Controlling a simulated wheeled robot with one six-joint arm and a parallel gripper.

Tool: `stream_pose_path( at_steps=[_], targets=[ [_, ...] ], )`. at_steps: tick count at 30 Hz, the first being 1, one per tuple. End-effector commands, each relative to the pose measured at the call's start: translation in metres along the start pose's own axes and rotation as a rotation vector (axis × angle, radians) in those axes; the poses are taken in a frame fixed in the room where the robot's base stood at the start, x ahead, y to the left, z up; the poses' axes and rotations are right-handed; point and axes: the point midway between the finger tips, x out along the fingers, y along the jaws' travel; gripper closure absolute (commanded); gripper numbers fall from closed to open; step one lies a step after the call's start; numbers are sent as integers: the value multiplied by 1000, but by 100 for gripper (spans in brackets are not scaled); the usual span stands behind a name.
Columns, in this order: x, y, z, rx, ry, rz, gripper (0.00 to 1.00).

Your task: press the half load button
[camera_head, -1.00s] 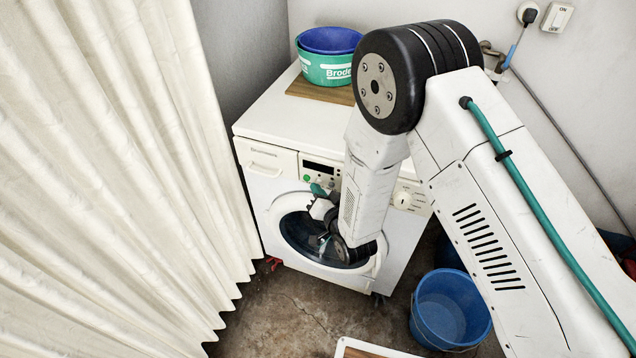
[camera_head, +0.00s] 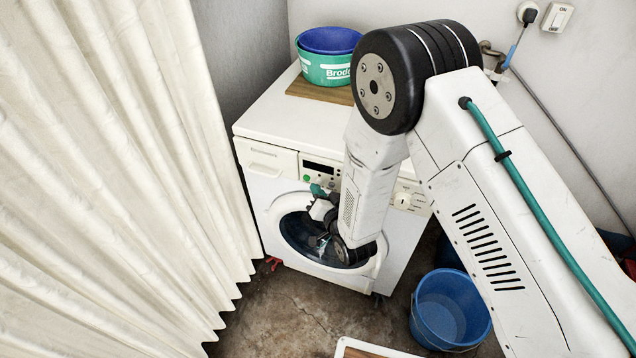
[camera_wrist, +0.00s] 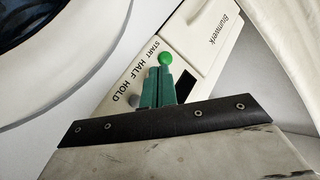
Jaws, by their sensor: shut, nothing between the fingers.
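The white washing machine (camera_head: 262,185) stands against the wall, with its control panel along the top of its front. In the wrist view the panel (camera_wrist: 122,78) is turned on its side and carries the printed words START, HALF and HOLD. The round green button (camera_wrist: 166,59) is beside START; it also shows in the head view (camera_head: 307,179). My gripper (camera_wrist: 158,72) is shut and empty, its teal fingers over the button row beside the word HALF. The fingers hide the half load button. I cannot tell whether the fingertips touch the panel. A grey button (camera_wrist: 133,101) shows partly beside HOLD.
The round door (camera_head: 290,245) is below the panel. A dial (camera_head: 403,199) sits right of my arm. Nested tubs (camera_head: 325,70) stand on a wooden board (camera_head: 318,91) on top. A blue bucket (camera_head: 450,308) is on the floor at right. A cream curtain (camera_head: 110,180) hangs at left.

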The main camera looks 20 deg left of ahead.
Motion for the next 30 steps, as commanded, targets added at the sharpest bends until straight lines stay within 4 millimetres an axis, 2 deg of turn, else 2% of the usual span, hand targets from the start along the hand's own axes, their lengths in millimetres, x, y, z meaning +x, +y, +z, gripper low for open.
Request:
stream_pose_path(
  at_steps=[11,24,30],
  targets=[
    [-4,-3,4,0,-3,-1,100],
    [-35,-26,26,-1,-3,-1,100],
    [-43,-31,31,0,-2,-1,100]
  ],
)
